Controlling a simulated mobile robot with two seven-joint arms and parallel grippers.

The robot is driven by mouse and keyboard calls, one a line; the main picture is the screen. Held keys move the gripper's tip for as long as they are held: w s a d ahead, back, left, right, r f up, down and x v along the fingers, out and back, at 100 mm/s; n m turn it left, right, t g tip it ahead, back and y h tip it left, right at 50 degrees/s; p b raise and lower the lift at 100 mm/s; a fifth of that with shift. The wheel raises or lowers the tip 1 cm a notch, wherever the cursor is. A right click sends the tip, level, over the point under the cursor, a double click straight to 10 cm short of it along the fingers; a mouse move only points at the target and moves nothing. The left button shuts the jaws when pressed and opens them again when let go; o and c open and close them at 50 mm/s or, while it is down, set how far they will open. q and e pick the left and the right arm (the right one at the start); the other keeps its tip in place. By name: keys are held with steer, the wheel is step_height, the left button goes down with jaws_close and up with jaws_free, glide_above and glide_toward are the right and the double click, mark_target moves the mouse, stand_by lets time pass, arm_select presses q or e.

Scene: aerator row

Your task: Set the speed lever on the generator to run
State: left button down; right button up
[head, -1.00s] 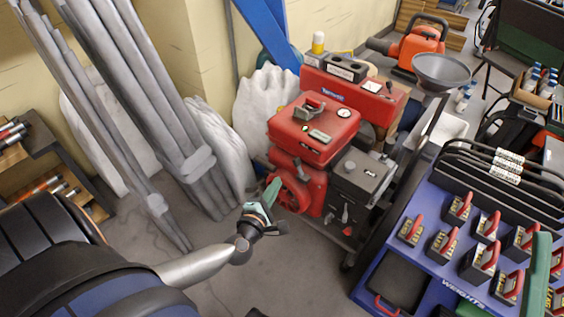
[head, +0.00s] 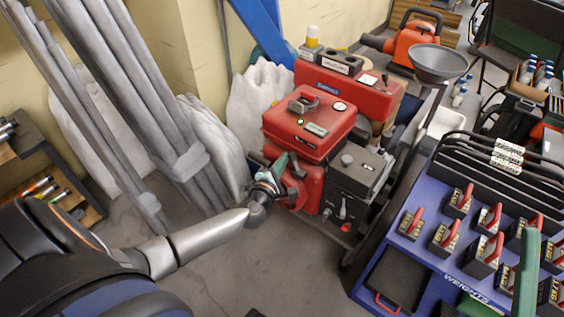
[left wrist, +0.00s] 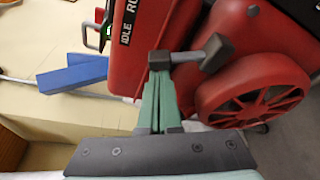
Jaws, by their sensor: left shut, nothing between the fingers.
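The red generator (head: 308,125) stands right of centre in the head view, with a red round wheel-like part on its side that shows in the left wrist view (left wrist: 255,95). The left wrist view also shows an "IDLE" and partly hidden "RU" label (left wrist: 128,25) on its red side. A grey rod with a dark knob (left wrist: 218,52), which looks like the speed lever, reaches right from a dark block at my fingertips. I cannot tell its setting or whether I touch it. My left gripper (head: 281,163) is shut and empty, close to the generator's near side, as the left wrist view (left wrist: 160,85) shows.
Grey wrapped poles (head: 150,100) lean on the wall at left, beside white sacks (head: 262,100). A grey control box (head: 352,185) adjoins the generator. A blue weights cart (head: 440,265) stands at right. The floor between is mostly clear.

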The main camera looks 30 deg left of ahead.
mark_target(296, 166)
arm_select(q)
steer(key=shift+d+r+m, duration=0.15)
steer(key=shift+d+m, duration=0.2)
steer(key=shift+m, duration=0.25)
arm_select(e)
steer(key=shift+r, duration=0.25)
arm_select(q)
steer(key=shift+s+d+r+m+t+y+p, duration=0.1)
steer(key=shift+d+r+m+t+y+p, duration=0.15)
steer(key=shift+d+m+t+y+p, duration=0.45)
steer(key=d+m, duration=0.1)
steer(key=m, duration=0.1)
steer(key=m+b, duration=0.1)
steer(key=d+m+t, duration=0.1)
steer(key=m, duration=0.1)
steer(key=shift+d+r+m+b, duration=0.25)
steer(key=shift+d+m+b, duration=0.05)
steer(key=shift+s, duration=0.1)
arm_select(e)
steer(key=shift+f, duration=0.35)
arm_select(q)
steer(key=shift+s, duration=0.1)
